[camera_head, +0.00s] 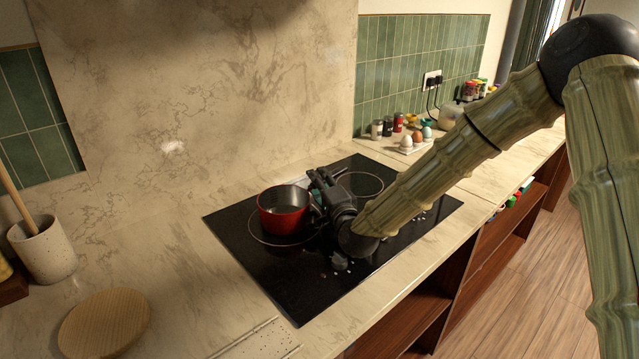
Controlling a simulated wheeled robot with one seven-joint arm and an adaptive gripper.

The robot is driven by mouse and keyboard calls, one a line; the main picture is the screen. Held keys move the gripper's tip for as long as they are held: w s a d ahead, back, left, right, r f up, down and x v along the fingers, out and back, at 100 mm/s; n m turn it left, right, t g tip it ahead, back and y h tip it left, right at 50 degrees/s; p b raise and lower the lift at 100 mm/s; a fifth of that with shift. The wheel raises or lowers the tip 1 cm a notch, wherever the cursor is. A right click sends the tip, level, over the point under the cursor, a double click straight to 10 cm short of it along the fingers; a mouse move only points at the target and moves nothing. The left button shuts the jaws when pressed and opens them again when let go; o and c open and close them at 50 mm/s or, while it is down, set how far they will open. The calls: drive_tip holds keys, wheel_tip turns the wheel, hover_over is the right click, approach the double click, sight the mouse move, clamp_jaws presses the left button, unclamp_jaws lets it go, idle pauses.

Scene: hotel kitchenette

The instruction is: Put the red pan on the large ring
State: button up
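The red pan (283,218) is upright on the black glass hob (262,262), its grey inside showing. It sits over the back part of the ring outline (253,233) at the left, which looks like the larger ring; part of that outline is hidden by the pan and my gripper. A smaller-looking ring (383,184) shows at the back right. My gripper (316,193) is at the right side of the pan, close to its rim. The pan's handle is not clearly visible. The fingers are dark and small here, so I cannot tell whether they grip the pan.
Eggs in a holder (408,148) and several small jars (388,127) stand on the counter behind my arm. A round wooden board (104,322) and a speckled utensil pot (43,250) are at the left. The stone wall (200,100) rises behind.

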drive_tip(key=shift+s+d, duration=0.1)
drive_tip(key=shift+s, duration=0.2)
drive_tip(key=b+v, duration=0.1)
drive_tip(key=v, duration=0.5)
drive_tip(key=shift+s+d+b, duration=0.1)
drive_tip(key=shift+s+b, duration=0.2)
drive_tip(key=shift+s, duration=0.15)
drive_tip(key=shift+r, duration=0.1)
